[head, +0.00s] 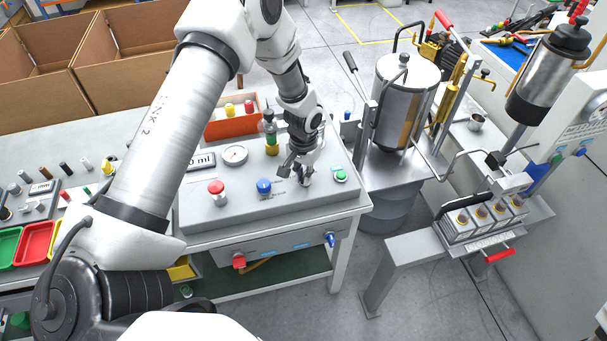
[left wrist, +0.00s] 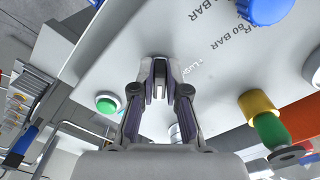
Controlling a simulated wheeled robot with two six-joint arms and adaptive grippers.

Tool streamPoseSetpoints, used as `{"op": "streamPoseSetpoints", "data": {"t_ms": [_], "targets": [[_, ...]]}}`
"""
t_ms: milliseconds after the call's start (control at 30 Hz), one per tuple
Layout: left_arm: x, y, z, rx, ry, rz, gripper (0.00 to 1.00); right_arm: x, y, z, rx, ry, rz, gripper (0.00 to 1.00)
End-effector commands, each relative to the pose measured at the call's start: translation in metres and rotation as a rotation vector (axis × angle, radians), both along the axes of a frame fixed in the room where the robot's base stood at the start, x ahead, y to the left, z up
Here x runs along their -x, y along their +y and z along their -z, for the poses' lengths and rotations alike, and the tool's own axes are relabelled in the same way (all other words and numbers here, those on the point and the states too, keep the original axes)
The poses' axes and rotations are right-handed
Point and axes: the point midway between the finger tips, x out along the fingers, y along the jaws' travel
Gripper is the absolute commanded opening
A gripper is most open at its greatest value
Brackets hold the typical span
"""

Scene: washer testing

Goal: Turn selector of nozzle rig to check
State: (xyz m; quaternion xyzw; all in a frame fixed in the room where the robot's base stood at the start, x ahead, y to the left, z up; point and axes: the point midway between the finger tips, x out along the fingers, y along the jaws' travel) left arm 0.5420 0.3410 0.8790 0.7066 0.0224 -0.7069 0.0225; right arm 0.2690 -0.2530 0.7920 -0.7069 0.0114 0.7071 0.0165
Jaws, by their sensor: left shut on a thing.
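The nozzle rig (head: 240,205) is a grey box on the table, with a sloped top panel. My left gripper (head: 304,177) reaches down to this panel, between a blue knob (head: 264,186) and a green button (head: 341,175). In the left wrist view the fingertips (left wrist: 160,88) are close together around a small grey piece on the panel, which appears to be the selector. The fingers hide most of it, so its pointing direction cannot be told. The green button (left wrist: 107,104) and the blue knob (left wrist: 262,8) also show there. My right gripper is out of view.
The panel also has a red mushroom button (head: 216,187), a round gauge (head: 235,154) and a yellow-green nozzle bottle (head: 271,140). An orange bin (head: 232,122) stands behind. A metal tank (head: 403,95) stands to the right, and coloured trays (head: 38,242) lie at left.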

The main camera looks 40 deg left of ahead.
Motion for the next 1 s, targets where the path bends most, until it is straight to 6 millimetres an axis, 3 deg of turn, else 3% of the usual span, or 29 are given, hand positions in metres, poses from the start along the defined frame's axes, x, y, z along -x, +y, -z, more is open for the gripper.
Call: {"op": "streamPoseSetpoints", "data": {"t_ms": [133, 167, 200, 567, 667, 1000], "targets": [[0.000, 0.000, 0.000, 0.000, 0.000, 0.002, 0.00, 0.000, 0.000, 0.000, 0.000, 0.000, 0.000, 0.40], [0.000, 0.000, 0.000, 0.000, 0.000, 0.001, 0.24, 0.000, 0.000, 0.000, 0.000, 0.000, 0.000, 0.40], [0.000, 0.000, 0.000, 0.000, 0.000, 0.001, 0.38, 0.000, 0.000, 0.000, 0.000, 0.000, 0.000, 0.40], [0.000, 0.000, -0.004, 0.000, -0.001, 0.000, 0.39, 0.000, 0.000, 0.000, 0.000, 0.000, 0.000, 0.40], [-0.001, 0.000, -0.018, 0.000, -0.002, 0.000, 0.39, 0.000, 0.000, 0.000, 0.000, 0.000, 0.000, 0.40], [-0.001, 0.000, -0.100, 0.000, -0.003, 0.001, 0.39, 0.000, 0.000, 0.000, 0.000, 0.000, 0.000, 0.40]]}}
